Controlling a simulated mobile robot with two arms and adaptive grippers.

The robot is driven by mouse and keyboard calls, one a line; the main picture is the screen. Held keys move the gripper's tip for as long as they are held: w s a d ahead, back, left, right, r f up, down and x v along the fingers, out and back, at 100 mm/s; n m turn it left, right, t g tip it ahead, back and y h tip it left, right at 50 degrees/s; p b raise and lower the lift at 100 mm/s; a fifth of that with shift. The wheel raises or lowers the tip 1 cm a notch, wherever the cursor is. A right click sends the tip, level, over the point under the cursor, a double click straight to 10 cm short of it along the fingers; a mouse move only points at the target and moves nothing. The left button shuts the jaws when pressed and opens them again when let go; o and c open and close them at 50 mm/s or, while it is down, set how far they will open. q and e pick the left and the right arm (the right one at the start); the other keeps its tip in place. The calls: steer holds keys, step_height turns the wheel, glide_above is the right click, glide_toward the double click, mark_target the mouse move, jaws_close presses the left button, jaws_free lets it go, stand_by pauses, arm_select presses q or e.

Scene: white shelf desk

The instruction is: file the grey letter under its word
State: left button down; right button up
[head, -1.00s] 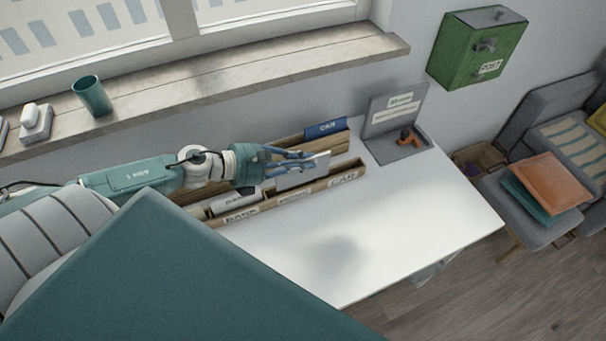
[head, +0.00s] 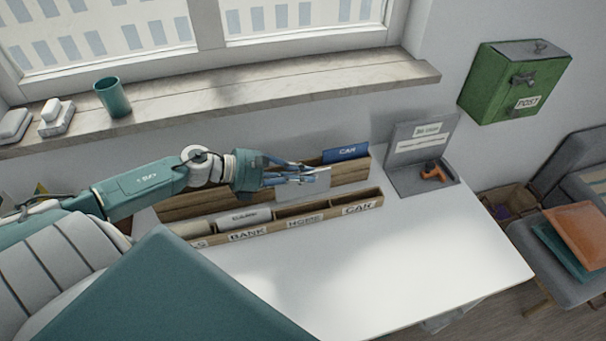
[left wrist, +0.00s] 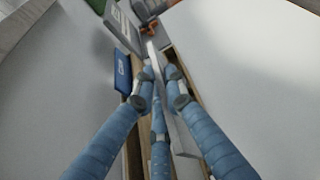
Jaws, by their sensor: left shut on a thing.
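My left gripper (head: 312,175) is shut on the grey letter (head: 303,187), a thin pale card. The letter is held upright above the wooden sorter (head: 290,230), behind the HOME label (head: 304,219) and left of the CAR label (head: 358,208). In the left wrist view the letter (left wrist: 183,140) shows nearly edge-on between the fingers (left wrist: 160,85). Any word on it cannot be read. A blue card marked CAR (head: 346,152) stands in the back row. The BANK label (head: 248,233) is further left, below a pale letter (head: 244,217). My right gripper is not in view.
A grey stand (head: 420,165) with an orange object (head: 433,171) is right of the sorter. A green POST box (head: 515,80) hangs on the wall. A teal cup (head: 112,97) stands on the windowsill. The desk front (head: 420,265) is clear.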

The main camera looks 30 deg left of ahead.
mark_target(303, 192)
arm_select(q)
steer(key=shift+f, duration=0.4)
steer(key=shift+f+b, duration=1.5)
steer(key=shift+b, duration=0.1)
steer(key=shift+f+b, duration=0.7)
steer(key=shift+f, duration=0.05)
steer(key=shift+f+b, duration=1)
steer(key=shift+f, duration=0.1)
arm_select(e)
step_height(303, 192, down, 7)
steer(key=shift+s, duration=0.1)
